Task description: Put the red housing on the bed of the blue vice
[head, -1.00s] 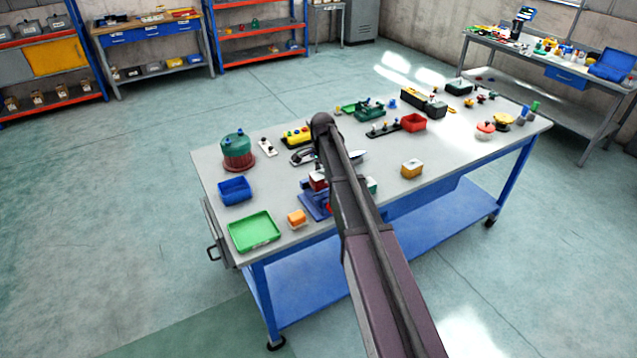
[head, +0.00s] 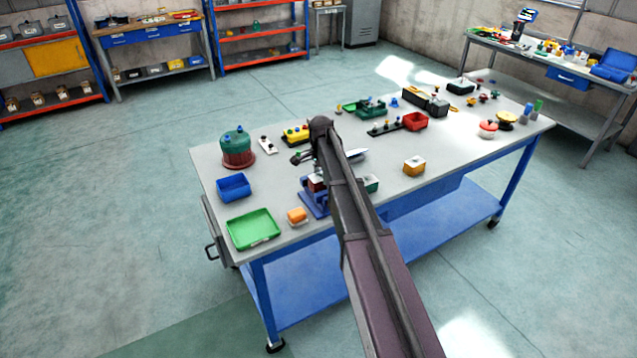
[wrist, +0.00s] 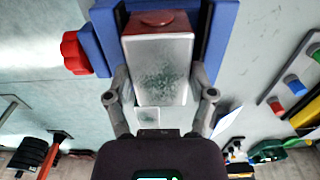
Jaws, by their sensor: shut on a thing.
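The red housing (wrist: 155,20) has a grey, speckled face and a red end. In the wrist view it stands between the two fingers of my gripper (wrist: 160,97), which is shut on it. The blue vice (wrist: 218,45) shows behind and on both sides of the housing, with a red knob (wrist: 74,52) at its left. In the head view the vice (head: 313,204) is near the table's front edge, and the housing (head: 315,184) shows just above it, partly hidden by my arm. I cannot tell whether the housing touches the bed.

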